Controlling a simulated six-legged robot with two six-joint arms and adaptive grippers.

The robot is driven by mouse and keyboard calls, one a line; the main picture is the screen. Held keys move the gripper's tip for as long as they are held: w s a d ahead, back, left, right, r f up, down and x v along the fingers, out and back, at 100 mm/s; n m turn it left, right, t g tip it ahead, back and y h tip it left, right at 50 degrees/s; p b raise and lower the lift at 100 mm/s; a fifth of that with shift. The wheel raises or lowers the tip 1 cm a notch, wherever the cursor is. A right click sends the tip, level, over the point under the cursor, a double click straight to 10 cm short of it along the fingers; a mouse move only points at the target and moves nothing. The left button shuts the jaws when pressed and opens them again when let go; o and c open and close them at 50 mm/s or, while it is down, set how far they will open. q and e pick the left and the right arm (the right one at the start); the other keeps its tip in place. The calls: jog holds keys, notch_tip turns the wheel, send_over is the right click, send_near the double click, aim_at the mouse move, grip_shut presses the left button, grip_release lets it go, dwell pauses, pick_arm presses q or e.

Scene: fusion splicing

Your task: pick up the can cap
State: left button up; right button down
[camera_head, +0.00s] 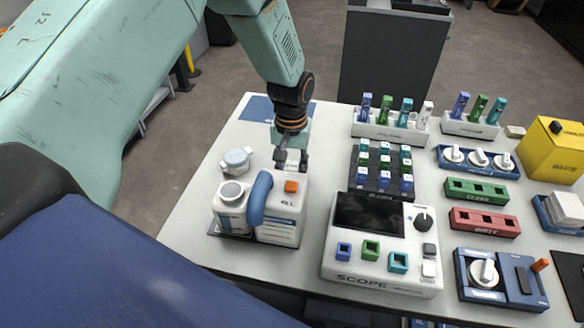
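A white can (278,220) with a blue handle (259,198) stands at the left of the table. A round grey-white lid-like piece (237,160) lies on the table behind the can's left part, and a round silver top (232,192) shows on that part. I cannot tell for certain which of these is the can cap. My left gripper (291,160) points down just behind and above the orange piece. Its dark fingers look apart, with nothing clearly held. My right gripper is not in view.
A white scope box (383,240) with a dark screen stands right of the can. Behind it are a dark rack (381,176) of coloured pieces and a white vial rack (391,130). A blue mat (262,108) lies at the back left. The table's left edge strip is clear.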

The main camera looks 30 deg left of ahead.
aim_at(291, 168)
pick_arm(q)
jog(key=shift+w+r, duration=0.1)
jog(key=shift+r, duration=0.2)
notch_tip(291, 168, up, 9)
jog(key=shift+f+p, duration=0.2)
jog(key=shift+p, duration=0.55)
jog(key=shift+a+r, duration=0.1)
jog(key=shift+r, duration=0.3)
